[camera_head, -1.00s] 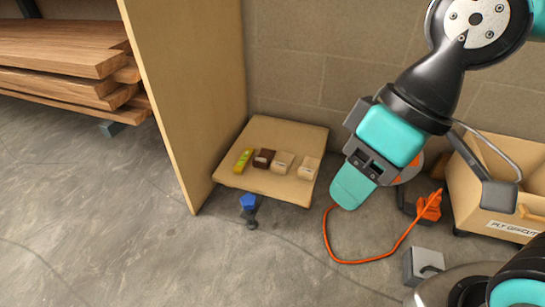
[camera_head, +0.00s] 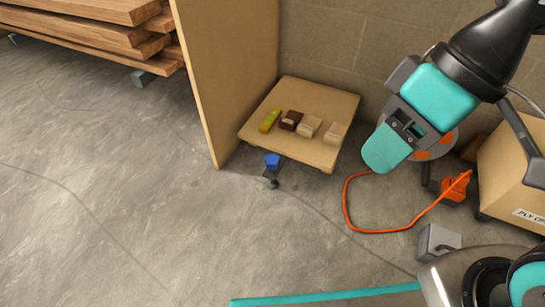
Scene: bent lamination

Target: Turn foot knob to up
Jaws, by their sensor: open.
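A blue knob (camera_head: 272,160) sits low at the front edge of a small wooden platform, just above a dark foot (camera_head: 271,180) near the floor. I take it to be the foot knob; its setting is too small to read. My gripper (camera_head: 386,149), teal and grey, is to the right of the platform, well apart from the knob. It is open, and nothing shows between its fingers.
The wooden platform (camera_head: 300,148) carries several small blocks. A tall wooden panel (camera_head: 225,75) stands at its left. An orange cable (camera_head: 347,205) loops over the floor below my gripper. A cardboard-coloured box (camera_head: 505,165) and grey block (camera_head: 438,241) are at right. The floor at left is clear.

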